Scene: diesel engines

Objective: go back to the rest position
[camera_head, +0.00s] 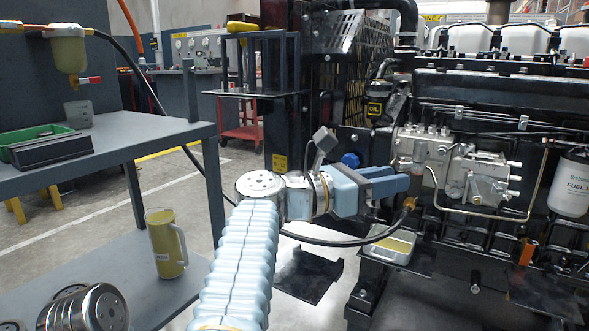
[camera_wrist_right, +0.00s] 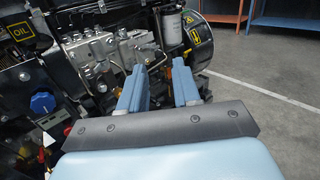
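My right arm comes up from the bottom middle of the head view, and its blue gripper (camera_head: 398,179) points right, in front of the diesel engine (camera_head: 470,95). In the right wrist view the two fingers of this gripper (camera_wrist_right: 160,82) stand apart with nothing between them. The engine's metal injection pump (camera_head: 452,160) is just beyond the fingertips in the head view, and it also shows in the wrist view (camera_wrist_right: 108,50). I cannot tell whether the fingers touch anything. My left gripper is not in view.
A grey shelf table (camera_head: 150,145) on the left holds a green tray (camera_head: 30,138) and, lower, a yellow jug (camera_head: 166,243) and metal cylinders (camera_head: 95,308). A small tray (camera_head: 392,246) sits below the gripper. A dark hose (camera_head: 330,243) runs past the arm. Open floor lies behind.

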